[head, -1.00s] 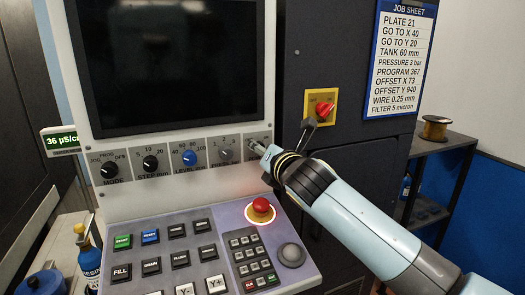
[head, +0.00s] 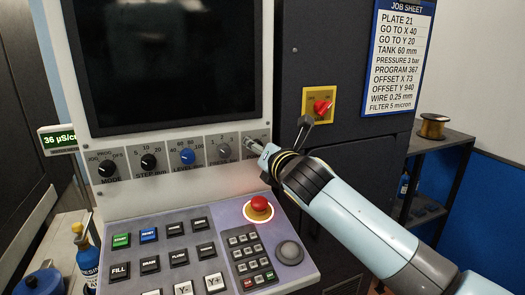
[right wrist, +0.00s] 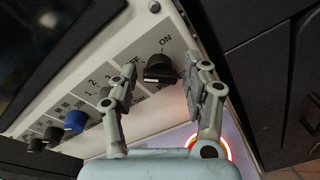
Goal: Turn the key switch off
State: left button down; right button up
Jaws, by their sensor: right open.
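The key switch (right wrist: 160,68) is a black key on the pale panel strip, beside the printed ON label, in the right wrist view. My right gripper (right wrist: 160,82) is open, with one finger on each side of the key. The fingers look apart from the key, though contact cannot be judged surely. In the head view my right gripper (head: 257,147) reaches the right end of the knob row and hides most of the key switch. My left gripper is not in view.
A lit red emergency button (head: 259,204) sits below my right gripper. A red rotary switch (head: 321,107) on a yellow plate is above right. The pressure knob (head: 224,151) and blue level knob (head: 187,157) are to the left. A dark screen (head: 170,65) is above.

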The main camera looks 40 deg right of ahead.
jog(key=v, duration=1.2)
